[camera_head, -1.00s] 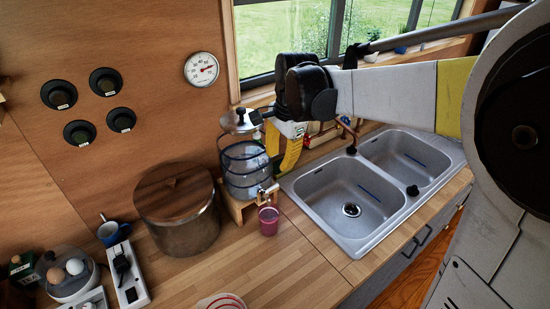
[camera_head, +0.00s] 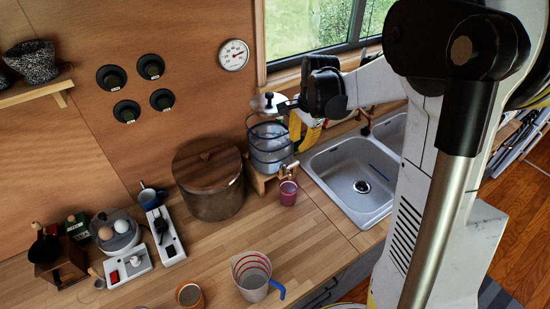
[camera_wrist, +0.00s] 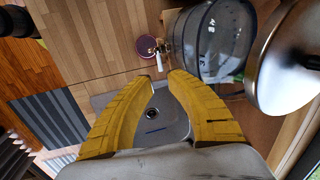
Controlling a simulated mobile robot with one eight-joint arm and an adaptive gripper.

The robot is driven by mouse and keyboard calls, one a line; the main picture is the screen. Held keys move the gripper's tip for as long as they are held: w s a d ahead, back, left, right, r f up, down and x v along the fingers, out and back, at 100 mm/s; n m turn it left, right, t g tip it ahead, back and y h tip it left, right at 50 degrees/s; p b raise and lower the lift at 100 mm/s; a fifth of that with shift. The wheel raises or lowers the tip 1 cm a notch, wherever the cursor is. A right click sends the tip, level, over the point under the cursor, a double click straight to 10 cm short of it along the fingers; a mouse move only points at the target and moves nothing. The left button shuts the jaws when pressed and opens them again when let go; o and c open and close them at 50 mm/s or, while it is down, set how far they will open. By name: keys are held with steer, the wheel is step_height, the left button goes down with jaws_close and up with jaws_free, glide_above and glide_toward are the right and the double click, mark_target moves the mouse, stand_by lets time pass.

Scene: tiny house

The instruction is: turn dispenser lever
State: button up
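The dispenser (camera_head: 268,157) is a clear jar with dark bands and a metal lid, on a wooden stand at the left of the sink. Its tap with the lever (camera_head: 289,169) sticks out low at the front, above a pink-purple cup (camera_head: 288,192). My gripper (camera_head: 297,148) has yellow fingers pointing down beside the jar's right side. In the wrist view the fingertips (camera_wrist: 162,76) are partly apart with nothing between them. The dispenser (camera_wrist: 213,42) is at upper right there, and the tap with its pale lever (camera_wrist: 158,46) is just beyond the fingertips, apart from them.
The sink (camera_head: 345,178) is right of the dispenser. A lidded wooden-topped pot (camera_head: 212,190) stands close at its left. A measuring jug (camera_head: 253,281) with a blue handle is on the front counter. Counter between jug and cup is clear. A window is behind.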

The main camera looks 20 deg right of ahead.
mark_target(295, 163)
steer(key=f, duration=0.3)
steer(key=w+f+b, duration=0.1)
steer(key=f, duration=0.3)
steer(key=w+f, duration=0.1)
steer(key=f, duration=0.3)
steer(key=shift+d, duration=0.15)
steer(key=shift+r, duration=0.1)
jaws_close()
